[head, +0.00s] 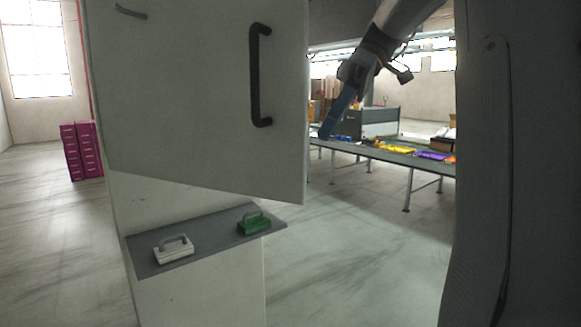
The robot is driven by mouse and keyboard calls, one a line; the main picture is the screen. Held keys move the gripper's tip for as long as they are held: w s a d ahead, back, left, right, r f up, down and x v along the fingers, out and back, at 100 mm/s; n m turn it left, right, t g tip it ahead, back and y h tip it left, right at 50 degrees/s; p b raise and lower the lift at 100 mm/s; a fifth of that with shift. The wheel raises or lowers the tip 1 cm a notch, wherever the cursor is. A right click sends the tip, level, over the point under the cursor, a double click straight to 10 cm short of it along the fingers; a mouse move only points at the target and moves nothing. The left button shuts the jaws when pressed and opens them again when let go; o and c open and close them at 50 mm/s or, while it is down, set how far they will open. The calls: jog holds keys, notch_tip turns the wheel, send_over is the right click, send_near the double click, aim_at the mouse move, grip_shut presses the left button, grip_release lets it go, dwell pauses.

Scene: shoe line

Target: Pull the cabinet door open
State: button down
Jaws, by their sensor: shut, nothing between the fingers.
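The white cabinet door (190,110) fills the upper left of the head view. Its lower edge slants down to the right and its free right edge sticks out past the cabinet body (200,300), so it looks ajar. A dark upright bar handle (257,75) is on the door near that free edge. My gripper (325,133), with blue fingers, is shut and empty. It points down and left, just right of the door's free edge and apart from the handle. I cannot tell its depth relative to the door.
A grey shelf (205,247) below the door holds a white-handled block (174,249) and a green one (253,223). A conveyor table (400,158) with colored items stands behind at right. Magenta cabinets (82,150) stand at left. The floor right of the cabinet is clear.

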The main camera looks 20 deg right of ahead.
aim_at(296, 172)
jog(key=shift+s+a+f+p, duration=0.6)
jog(key=shift+s+a+f, duration=0.05)
jog(key=shift+a+f, duration=0.7)
jog(key=shift+s+a+f+p, duration=0.7)
jog(key=shift+a+f, duration=0.55)
jog(key=shift+a, duration=0.25)
jog(key=shift+s+a+f+p, duration=0.55)
jog(key=shift+s+a+f, duration=0.1)
jog(key=shift+a+f, duration=0.7)
jog(key=shift+a, duration=0.15)
